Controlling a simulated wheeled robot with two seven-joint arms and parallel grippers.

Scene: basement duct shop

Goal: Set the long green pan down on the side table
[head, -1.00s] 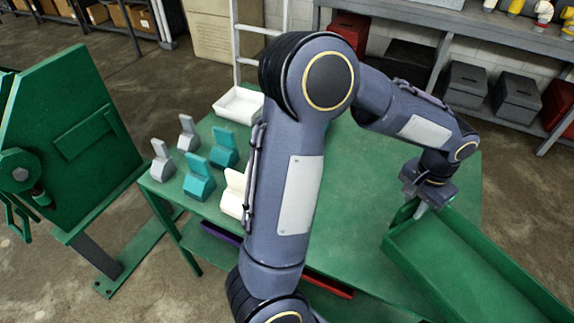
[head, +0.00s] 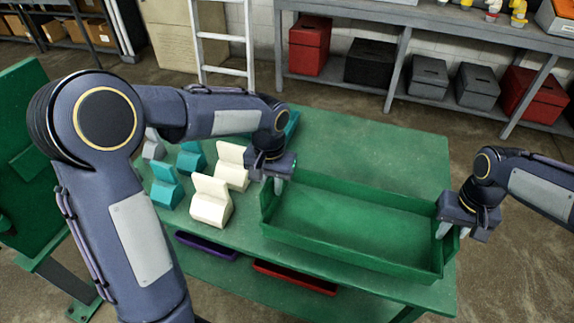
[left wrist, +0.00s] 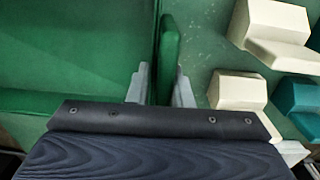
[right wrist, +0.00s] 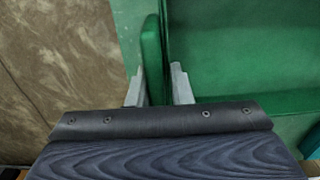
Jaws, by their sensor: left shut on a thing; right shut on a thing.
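The long green pan (head: 350,225) is level and empty, over the front right part of the green side table (head: 365,145). I cannot tell whether its bottom touches the tabletop. My left gripper (head: 271,186) is shut on the pan's left end wall, which also shows between the fingers in the left wrist view (left wrist: 168,60). My right gripper (head: 449,230) is shut on the right end wall, seen between the fingers in the right wrist view (right wrist: 152,60).
Cream blocks (head: 211,202) and teal blocks (head: 166,186) stand on the table left of the pan. A purple tray (head: 207,247) and a red tray (head: 295,277) lie on the lower shelf. The tabletop behind the pan is clear. A grey shelf (head: 430,30) stands behind.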

